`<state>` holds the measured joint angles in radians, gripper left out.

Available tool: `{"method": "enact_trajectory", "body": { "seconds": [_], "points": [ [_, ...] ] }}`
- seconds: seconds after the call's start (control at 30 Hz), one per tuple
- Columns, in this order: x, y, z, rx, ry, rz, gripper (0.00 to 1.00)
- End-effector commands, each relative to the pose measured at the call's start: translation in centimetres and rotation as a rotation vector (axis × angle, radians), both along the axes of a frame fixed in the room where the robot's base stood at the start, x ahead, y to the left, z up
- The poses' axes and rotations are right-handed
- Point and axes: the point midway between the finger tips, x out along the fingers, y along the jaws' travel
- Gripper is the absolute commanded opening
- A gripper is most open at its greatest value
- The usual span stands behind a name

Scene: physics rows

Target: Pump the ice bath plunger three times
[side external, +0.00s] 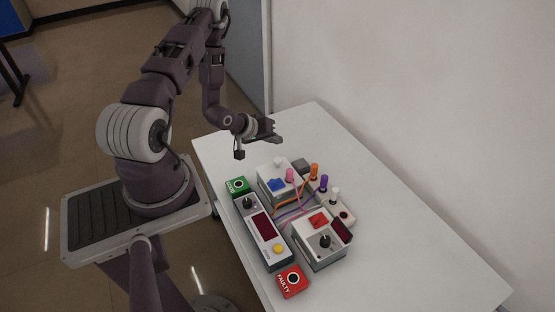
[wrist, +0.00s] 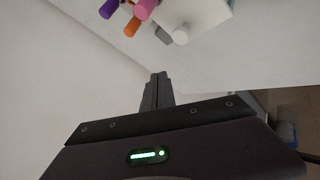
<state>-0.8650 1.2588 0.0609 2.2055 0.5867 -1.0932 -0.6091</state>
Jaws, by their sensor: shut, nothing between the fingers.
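My gripper (side external: 270,129) is shut and empty, above the far left part of the table, just beyond the cluster of devices. In the wrist view its fingers (wrist: 157,90) are together and touch nothing. Below and nearer in the side view stands a white box (side external: 266,171) with a blue part (side external: 277,184) and a white knob (side external: 278,162) on top. A second white box (side external: 318,253) carries a red part (side external: 318,220) and a black knob (side external: 325,241). No label shows which is the ice bath plunger. The white knob also shows in the wrist view (wrist: 181,37).
A long grey console (side external: 264,231) has a dark red display and yellow button. A green block (side external: 237,186) and red "FAULTY" block (side external: 292,281) flank it. Pink (side external: 290,174), orange (side external: 314,171) and purple (side external: 323,183) plugs trail cables. The table's (side external: 410,240) right side is clear.

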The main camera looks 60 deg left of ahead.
Motion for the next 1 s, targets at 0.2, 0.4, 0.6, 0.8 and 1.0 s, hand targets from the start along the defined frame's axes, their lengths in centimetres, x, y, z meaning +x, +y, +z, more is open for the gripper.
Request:
{"method": "enact_trajectory", "body": {
  "seconds": [0.2, 0.4, 0.6, 0.8, 1.0],
  "points": [
    [0.0, 0.0, -3.2, -0.001, 0.001, -0.001, 0.00],
    [0.0, 0.0, -5.0, 0.001, 0.000, 0.000, 0.00],
    [0.0, 0.0, -5.4, 0.002, -0.001, 0.000, 0.00],
    [0.0, 0.0, -5.4, 0.002, -0.001, 0.000, 0.00],
    [0.0, 0.0, -5.4, 0.001, 0.000, 0.000, 0.00]
  ]
}}
